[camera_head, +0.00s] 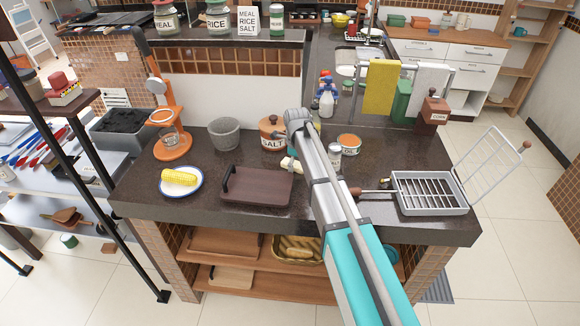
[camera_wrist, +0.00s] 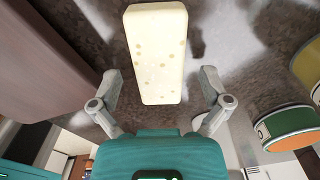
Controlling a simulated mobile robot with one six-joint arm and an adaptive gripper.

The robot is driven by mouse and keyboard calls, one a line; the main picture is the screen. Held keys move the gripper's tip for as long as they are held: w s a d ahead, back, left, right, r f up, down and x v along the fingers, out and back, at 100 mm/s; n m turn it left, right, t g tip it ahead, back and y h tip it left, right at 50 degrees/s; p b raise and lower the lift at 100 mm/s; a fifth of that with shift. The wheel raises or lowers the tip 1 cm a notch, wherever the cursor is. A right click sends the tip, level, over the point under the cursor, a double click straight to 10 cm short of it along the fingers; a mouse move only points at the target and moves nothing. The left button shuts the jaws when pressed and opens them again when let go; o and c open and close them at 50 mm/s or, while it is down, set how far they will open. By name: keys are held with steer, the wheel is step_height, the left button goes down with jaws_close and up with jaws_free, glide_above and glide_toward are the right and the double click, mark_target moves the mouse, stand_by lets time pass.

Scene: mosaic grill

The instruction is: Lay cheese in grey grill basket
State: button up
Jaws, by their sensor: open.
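The cheese, a pale yellow block with small spots, lies in the wrist view (camera_wrist: 157,50) on the dark counter. In the head view the cheese (camera_head: 287,163) shows small beside the brown tray. In the head view the gripper is mostly hidden by my arm. The grey grill basket (camera_head: 429,209) sits on the counter's right side, its wire lid (camera_head: 494,165) swung up and open, its wooden handle pointing left.
A brown tray (camera_head: 256,184) lies left of the cheese, with a corn plate (camera_head: 181,193) beyond it. An orange scale (camera_head: 173,148) stands at left.

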mark_target(296, 164)
jaws_close()
stand_by(0.6)
steer(key=shift+r, duration=0.15)
step_height(296, 164, up, 3)
steer(key=p, duration=0.3)
steer(key=s+d+r+p, duration=0.6)
steer(key=s+r+p, duration=0.3)
steer(key=s, duration=0.3)
steer(key=shift+s+r+p, duration=0.3)
steer(key=shift+r+p, duration=0.05)
steer(key=shift+p, duration=0.2)
steer(key=shift+d, duration=0.1)
